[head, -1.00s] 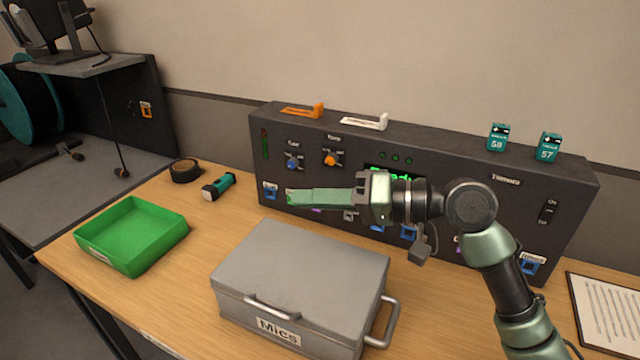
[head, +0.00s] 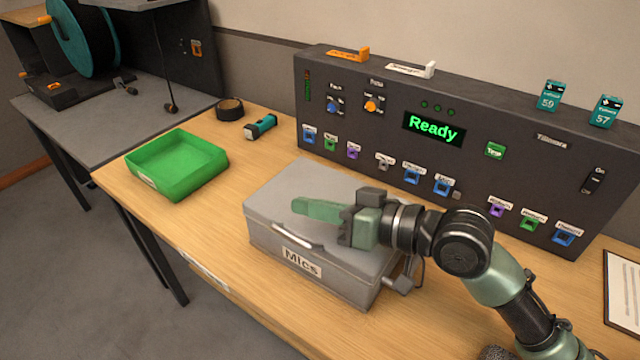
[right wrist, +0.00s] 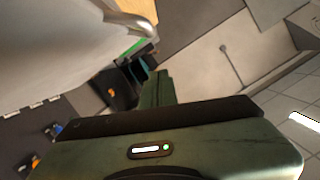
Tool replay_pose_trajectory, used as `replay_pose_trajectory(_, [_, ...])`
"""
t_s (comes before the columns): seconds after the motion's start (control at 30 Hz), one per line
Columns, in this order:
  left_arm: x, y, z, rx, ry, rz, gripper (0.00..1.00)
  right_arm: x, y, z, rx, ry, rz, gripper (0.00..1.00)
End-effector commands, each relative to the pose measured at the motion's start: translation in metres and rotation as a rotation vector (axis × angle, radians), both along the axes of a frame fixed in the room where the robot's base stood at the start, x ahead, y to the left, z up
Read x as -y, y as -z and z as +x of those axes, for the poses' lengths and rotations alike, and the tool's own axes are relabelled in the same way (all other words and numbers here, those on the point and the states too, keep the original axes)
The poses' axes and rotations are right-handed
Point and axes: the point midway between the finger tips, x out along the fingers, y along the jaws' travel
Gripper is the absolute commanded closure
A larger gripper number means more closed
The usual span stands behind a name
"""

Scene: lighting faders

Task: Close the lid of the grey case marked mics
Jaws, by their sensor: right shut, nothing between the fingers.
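The grey case (head: 268,242) marked Mics stands on the wooden table in the head view. Its lid (head: 300,178) lies flat over the body and looks closed, with the label and a handle on the front side. My right gripper (head: 296,206) is shut and empty, in front of or over the lid in the head view. Whether it touches the lid I cannot tell. In the right wrist view a grey surface with a handle (right wrist: 135,22), likely the case, fills the upper left, beside the gripper fingers (right wrist: 158,82). My left gripper is not in view.
A green tray (head: 208,172) stands to the left on the table (head: 230,262). A roll of black tape (head: 230,109) and a teal torch (head: 261,126) lie behind it. The dark control panel (head: 400,95), reading Ready, stands along the back. A framed sheet (head: 625,285) is at right.

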Motion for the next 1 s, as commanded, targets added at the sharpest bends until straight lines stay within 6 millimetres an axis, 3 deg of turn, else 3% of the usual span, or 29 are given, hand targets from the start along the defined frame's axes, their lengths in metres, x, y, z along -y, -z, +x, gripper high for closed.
replay_pose_trajectory(0.2, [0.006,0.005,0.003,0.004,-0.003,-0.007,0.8,-0.007,0.027,-0.01,-0.002,-0.002,-0.001,1.0])
replay_pose_trajectory(0.4, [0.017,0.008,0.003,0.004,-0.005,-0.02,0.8,-0.008,0.04,-0.012,-0.001,0.0,0.0,1.0])
replay_pose_trajectory(1.0, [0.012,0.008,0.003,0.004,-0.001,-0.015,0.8,-0.009,0.05,-0.015,-0.013,-0.004,-0.007,1.0])
